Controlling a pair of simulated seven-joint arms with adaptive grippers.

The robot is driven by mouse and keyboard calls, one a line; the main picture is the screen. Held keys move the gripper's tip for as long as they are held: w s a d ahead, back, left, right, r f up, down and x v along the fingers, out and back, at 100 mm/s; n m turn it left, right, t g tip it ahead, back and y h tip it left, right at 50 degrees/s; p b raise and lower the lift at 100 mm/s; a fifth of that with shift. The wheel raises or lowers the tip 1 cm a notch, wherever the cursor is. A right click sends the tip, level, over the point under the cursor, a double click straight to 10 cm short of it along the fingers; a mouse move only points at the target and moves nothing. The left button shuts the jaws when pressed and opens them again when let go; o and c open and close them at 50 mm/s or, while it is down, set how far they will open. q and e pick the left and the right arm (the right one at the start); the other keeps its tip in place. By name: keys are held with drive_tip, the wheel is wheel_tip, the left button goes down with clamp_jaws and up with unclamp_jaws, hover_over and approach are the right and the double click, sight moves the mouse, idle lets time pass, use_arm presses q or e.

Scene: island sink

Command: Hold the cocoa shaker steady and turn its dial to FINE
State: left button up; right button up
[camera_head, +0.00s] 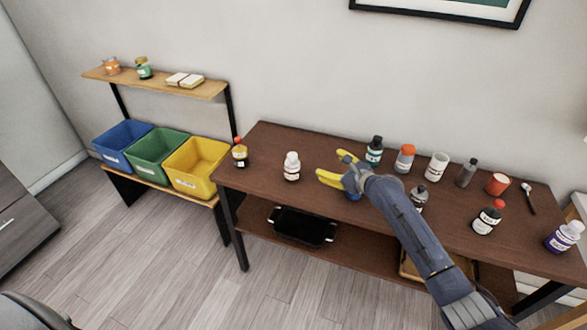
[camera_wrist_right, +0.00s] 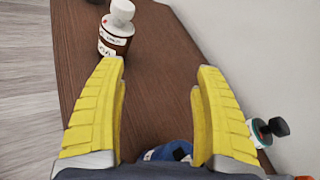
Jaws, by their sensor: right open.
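A small brown shaker-like bottle with a white top and a white label (camera_head: 291,168) stands upright on the table, left of my right gripper. It also shows at the top of the right wrist view (camera_wrist_right: 117,32), beyond the left finger. It may be the cocoa shaker; its print and any dial marks are too small to read. My right gripper (camera_head: 332,167) has yellow fingers spread wide and empty over the table, apart from the bottle. Its fingers also fill the right wrist view (camera_wrist_right: 160,72). My left gripper is not in view.
A blue item (camera_head: 354,196) is partly hidden under my right gripper. Several bottles and jars crowd the table's right half, including a teal bottle (camera_head: 374,151). A red-capped bottle (camera_head: 240,153) stands at the left end. Coloured bins (camera_head: 197,167) are further left.

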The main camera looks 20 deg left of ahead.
sight(297, 175)
drive_tip(key=s+a+f+m, duration=0.1)
drive_tip(key=a, duration=0.1)
drive_tip(key=s+a+f+m, duration=0.1)
drive_tip(key=s+f, duration=0.1)
drive_tip(key=s+a+f+m+g, duration=0.1)
drive_tip(key=a, duration=0.1)
drive_tip(key=shift+s+a+f+y, duration=0.2)
drive_tip(key=shift+a+f+y, duration=0.1)
drive_tip(key=shift+f, duration=0.1)
drive_tip(key=shift+x, duration=4.95)
drive_tip(key=shift+s+a+f, duration=0.1)
drive_tip(key=shift+c, duration=0.5)
drive_tip(key=c, duration=1.1)
